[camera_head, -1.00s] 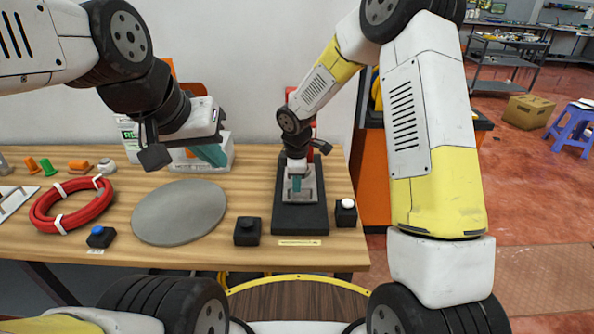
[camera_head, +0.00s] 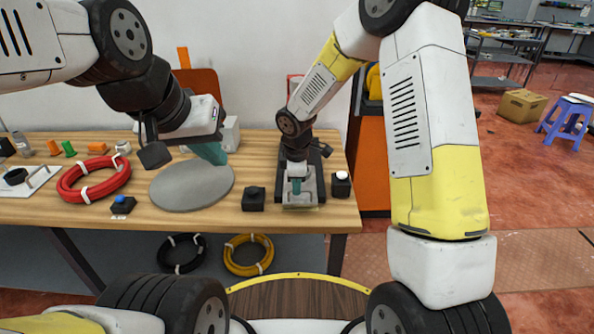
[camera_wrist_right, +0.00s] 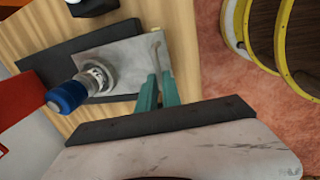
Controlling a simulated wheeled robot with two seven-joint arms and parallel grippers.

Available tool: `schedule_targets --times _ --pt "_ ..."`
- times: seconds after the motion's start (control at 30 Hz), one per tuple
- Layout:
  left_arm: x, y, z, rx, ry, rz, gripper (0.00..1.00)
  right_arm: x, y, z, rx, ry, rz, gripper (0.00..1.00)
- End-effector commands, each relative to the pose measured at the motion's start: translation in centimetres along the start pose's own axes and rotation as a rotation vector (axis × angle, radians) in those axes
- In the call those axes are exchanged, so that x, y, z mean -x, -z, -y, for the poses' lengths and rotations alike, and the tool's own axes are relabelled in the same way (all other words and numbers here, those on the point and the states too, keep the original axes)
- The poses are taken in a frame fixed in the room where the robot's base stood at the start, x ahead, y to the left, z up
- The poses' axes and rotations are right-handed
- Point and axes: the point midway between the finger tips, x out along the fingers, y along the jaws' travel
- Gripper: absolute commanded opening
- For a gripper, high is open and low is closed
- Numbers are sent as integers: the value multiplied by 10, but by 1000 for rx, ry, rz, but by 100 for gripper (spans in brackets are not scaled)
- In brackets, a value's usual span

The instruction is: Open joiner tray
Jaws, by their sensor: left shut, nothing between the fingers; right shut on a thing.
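The joiner tray (camera_head: 311,184) is a flat grey metal plate on a dark base at the right end of the table. It reaches the base's near end. My right gripper (camera_head: 296,187) points down over the tray. In the right wrist view its teal fingers (camera_wrist_right: 158,92) are shut at a small upright handle (camera_wrist_right: 157,44) at the tray's edge. The same view shows the tray (camera_wrist_right: 125,58) with a blue-and-silver cylindrical part (camera_wrist_right: 82,86) beside the fingers. My left gripper (camera_head: 211,153) is shut and empty, above the back of the round grey disc.
The round grey disc (camera_head: 190,188) lies mid-table. A black block (camera_head: 254,199) and a white-topped button box (camera_head: 341,184) flank the joiner. A red cable coil (camera_head: 94,180) and a blue-button box (camera_head: 122,205) lie left. Cable coils sit on the lower shelf.

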Motion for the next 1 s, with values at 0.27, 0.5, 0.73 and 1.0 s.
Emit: schedule_targets --times 0.27,0.5,0.73,1.0 --pt "0 0 0 0 0 0 0 1 0 -1 0 -3 0 0" --pt "0 0 0 0 0 0 0 1 0 0 0 -2 0 31" --pt "0 0 0 0 0 0 0 1 0 0 0 -1 0 31" --pt "0 0 0 0 0 0 0 36 0 -1 -3 -6 -2 31"
